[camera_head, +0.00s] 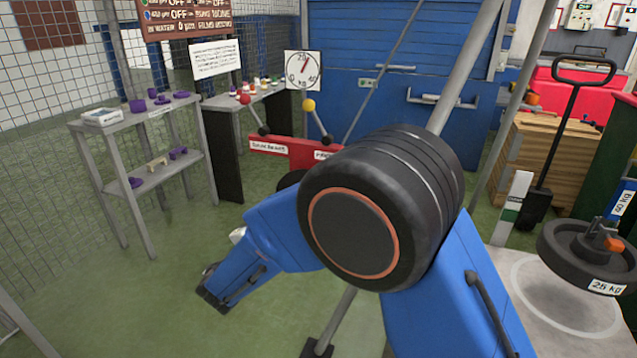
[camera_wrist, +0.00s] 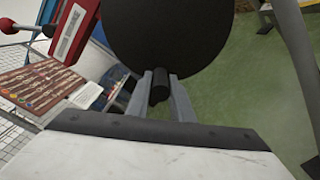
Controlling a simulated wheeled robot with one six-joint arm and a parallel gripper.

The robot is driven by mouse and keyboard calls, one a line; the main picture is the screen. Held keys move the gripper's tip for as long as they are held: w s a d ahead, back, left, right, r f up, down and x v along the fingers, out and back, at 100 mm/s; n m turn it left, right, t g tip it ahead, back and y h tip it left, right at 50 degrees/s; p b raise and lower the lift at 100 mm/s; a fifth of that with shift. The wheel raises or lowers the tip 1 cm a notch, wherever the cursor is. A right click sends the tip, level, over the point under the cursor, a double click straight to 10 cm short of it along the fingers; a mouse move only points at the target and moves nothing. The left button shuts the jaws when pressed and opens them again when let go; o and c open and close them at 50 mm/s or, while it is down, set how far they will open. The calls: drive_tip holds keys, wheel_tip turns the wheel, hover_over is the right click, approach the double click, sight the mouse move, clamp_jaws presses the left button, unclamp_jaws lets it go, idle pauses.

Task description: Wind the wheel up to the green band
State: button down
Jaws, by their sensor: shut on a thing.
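My gripper (camera_wrist: 160,90) is shut on a short black handle (camera_wrist: 159,86) in the wrist view. The handle sits at the lower edge of a large dark disc (camera_wrist: 165,32), which fills the top middle. In the head view my own arm hides the gripper and the handle. A thick dark wheel (camera_head: 585,258) labelled 25 kg, with an orange piece on top, is at the right over a pale plate (camera_head: 530,270). A white post with a green band (camera_head: 511,205) stands behind and left of it.
A red lever panel (camera_head: 310,152) with red and yellow knobs stands behind my arm. A round dial (camera_head: 303,70) is above it, its red needle pointing up and slightly right. A grey shelf (camera_head: 130,123) holds purple items at left. Green floor is open at lower left.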

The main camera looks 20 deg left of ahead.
drive_tip(key=shift+a+r, duration=0.2)
drive_tip(key=shift+r, duration=0.2)
drive_tip(key=c, duration=1.4)
unclamp_jaws()
drive_tip(key=shift+m, duration=0.3)
drive_tip(key=shift+o, duration=0.2)
drive_tip(key=shift+f, duration=0.1)
drive_tip(key=s, duration=0.8)
drive_tip(key=shift+a, duration=0.25)
